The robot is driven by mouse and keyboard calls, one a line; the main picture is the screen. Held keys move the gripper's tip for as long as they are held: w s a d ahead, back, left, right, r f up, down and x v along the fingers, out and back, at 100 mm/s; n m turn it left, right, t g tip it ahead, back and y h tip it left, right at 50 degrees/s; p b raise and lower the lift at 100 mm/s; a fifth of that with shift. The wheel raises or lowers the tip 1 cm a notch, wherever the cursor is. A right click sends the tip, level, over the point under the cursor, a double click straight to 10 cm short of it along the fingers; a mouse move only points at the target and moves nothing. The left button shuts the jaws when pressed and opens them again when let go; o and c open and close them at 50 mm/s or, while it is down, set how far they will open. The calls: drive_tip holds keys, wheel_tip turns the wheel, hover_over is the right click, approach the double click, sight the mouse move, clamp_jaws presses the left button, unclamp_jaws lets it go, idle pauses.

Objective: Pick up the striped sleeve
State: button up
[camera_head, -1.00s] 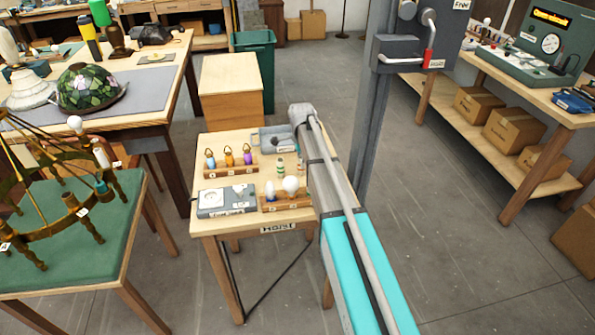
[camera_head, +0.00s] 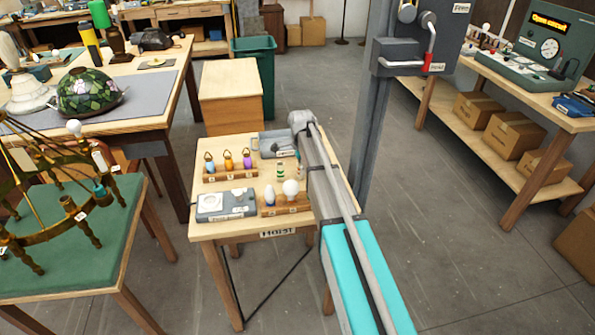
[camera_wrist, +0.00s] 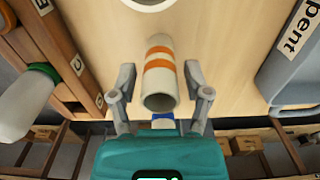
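A white sleeve with orange stripes (camera_wrist: 159,75) stands out in the wrist view, between the two fingers of my open gripper (camera_wrist: 160,78). A gap shows on each side, so the fingers do not appear to touch it. A white sleeve with green stripes (camera_head: 280,172) stands on the small table (camera_head: 215,230) in the head view, left of my arm. My arm hides most of the orange-striped sleeve and my gripper there. Part of a white ring-shaped thing (camera_wrist: 150,3) shows at the top of the wrist view.
A wooden rack with bulbs (camera_head: 285,208), a grey box (camera_head: 225,205) and a rack of coloured pieces (camera_head: 230,172) share the table. A grey tray (camera_head: 275,145) lies behind. In the wrist view, a bulb (camera_wrist: 25,100) is close at left and a labelled grey tray (camera_wrist: 290,65) at right.

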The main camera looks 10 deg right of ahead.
drive_tip(key=c, duration=0.5)
drive_tip(key=shift+o, duration=0.2)
drive_tip(key=shift+r, duration=0.1)
wheel_tip(320, 180, up, 3)
drive_tip(key=p, duration=0.3)
drive_tip(key=s+r+p, duration=0.3)
drive_tip(key=s, duration=0.1)
drive_tip(key=s+r+p, duration=0.3)
drive_tip(key=s, duration=0.2)
drive_tip(key=s+r+p, duration=0.3)
drive_tip(key=s+p, duration=0.1)
drive_tip(key=s, duration=0.1)
drive_tip(key=shift+r, duration=0.4)
drive_tip(key=shift+r, duration=0.1)
